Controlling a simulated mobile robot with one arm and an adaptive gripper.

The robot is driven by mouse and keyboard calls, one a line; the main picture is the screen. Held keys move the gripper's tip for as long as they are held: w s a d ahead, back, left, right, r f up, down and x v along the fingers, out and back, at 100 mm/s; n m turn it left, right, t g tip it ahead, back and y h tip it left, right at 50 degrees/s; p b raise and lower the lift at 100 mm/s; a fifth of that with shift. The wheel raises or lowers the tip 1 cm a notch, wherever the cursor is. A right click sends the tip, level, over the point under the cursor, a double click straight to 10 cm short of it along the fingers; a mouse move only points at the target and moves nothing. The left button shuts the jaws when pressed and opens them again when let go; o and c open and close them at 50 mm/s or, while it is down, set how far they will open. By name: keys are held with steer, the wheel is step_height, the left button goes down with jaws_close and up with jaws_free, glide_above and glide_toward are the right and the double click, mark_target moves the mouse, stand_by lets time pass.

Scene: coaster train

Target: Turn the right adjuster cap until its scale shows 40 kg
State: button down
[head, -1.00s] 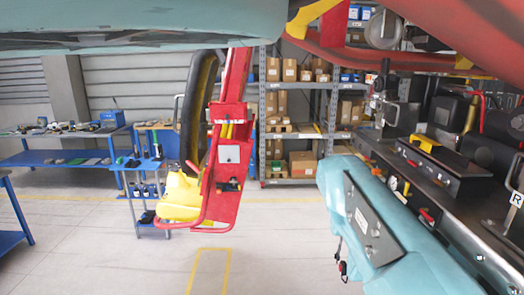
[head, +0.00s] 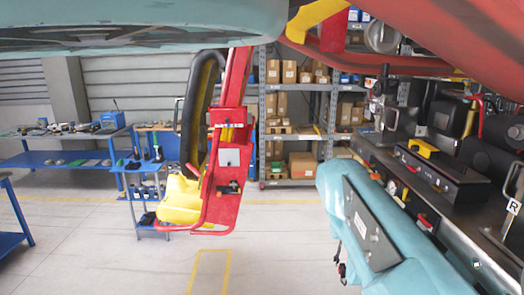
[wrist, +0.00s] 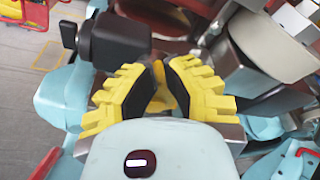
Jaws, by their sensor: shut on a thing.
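In the wrist view my gripper (wrist: 162,88) has yellow, ribbed fingers with black pads. The fingers are shut on a small part, most likely the right adjuster cap. The fingers and the dark metal around them hide most of it, so I cannot make out its shape or whether it is seated straight. No scale marks or kg figures can be read in either view. In the head view I cannot make out the fingers or the cap.
A dark block (wrist: 115,42) stands close left of the fingers, and a pale round drum (wrist: 270,45) is close on the right. In the head view a red and yellow seat assembly (head: 215,180) hangs left of centre. A black bench (head: 400,160) is at right.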

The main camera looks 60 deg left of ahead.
steer(key=shift+w+a+f, duration=0.1)
steer(key=shift+w+a, duration=0.05)
steer(key=f+p+v, duration=0.1)
steer(key=p+v, duration=0.5)
steer(key=shift+d+r, duration=0.2)
steer(key=shift+d, duration=0.15)
stand_by(0.3)
